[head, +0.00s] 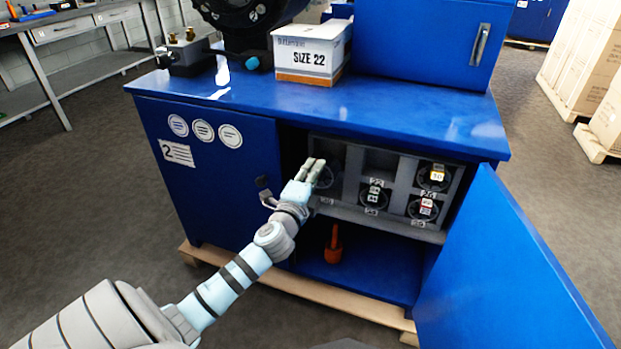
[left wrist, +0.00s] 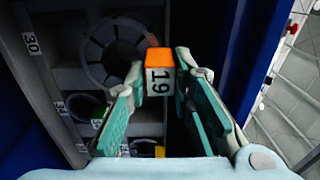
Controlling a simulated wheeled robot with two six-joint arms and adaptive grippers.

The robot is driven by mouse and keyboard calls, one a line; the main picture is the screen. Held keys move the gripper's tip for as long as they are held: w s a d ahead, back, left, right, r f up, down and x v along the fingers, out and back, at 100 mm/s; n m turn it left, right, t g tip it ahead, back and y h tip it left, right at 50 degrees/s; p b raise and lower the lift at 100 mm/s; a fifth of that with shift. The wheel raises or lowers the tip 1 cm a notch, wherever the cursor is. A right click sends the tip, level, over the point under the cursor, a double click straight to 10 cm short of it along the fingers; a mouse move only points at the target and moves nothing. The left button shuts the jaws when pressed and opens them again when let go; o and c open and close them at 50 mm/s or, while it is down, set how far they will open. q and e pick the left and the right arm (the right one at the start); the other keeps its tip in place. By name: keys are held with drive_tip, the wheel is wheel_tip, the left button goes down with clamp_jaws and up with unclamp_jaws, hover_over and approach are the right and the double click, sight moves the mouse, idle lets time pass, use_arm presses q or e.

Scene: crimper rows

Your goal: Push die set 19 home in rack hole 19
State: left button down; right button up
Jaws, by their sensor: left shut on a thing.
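My left gripper (head: 314,168) reaches into the open cabinet at the left end of the grey rack (head: 345,212). In the left wrist view its fingers (left wrist: 160,76) are closed on a small block with an orange top and a white face marked 19, the tag of die set 19 (left wrist: 159,84). The rest of the set is hard to make out there, so I cannot tell how deep it sits. In the head view a dark round shape shows beside the fingertips, partly covered by them. A small number plate (head: 327,201) is under that place. My right gripper is not in view.
Other die sets sit in the rack to the right, at the middle (head: 374,197), upper right (head: 434,177) and lower right (head: 423,208). The open blue door (head: 505,270) stands at the right. An orange tool (head: 333,246) stands on the cabinet floor.

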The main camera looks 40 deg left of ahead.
sight(326, 153)
use_arm(q)
drive_tip(key=shift+x, duration=1.45)
drive_tip(key=shift+r, duration=0.3)
idle(0.4)
drive_tip(key=shift+x, duration=0.85)
idle(0.3)
drive_tip(key=shift+w+a, duration=0.1)
drive_tip(key=shift+w, duration=0.3)
drive_tip(key=shift+x, duration=0.9)
drive_tip(key=shift+w+a, duration=0.1)
drive_tip(key=shift+w, duration=0.3)
drive_tip(key=shift+w+a, duration=0.1)
drive_tip(key=shift+w, duration=0.05)
drive_tip(key=shift+w, duration=0.2)
drive_tip(key=shift+w+a+b, duration=0.15)
drive_tip(key=shift+w+b, duration=0.1)
drive_tip(key=shift+b, duration=0.05)
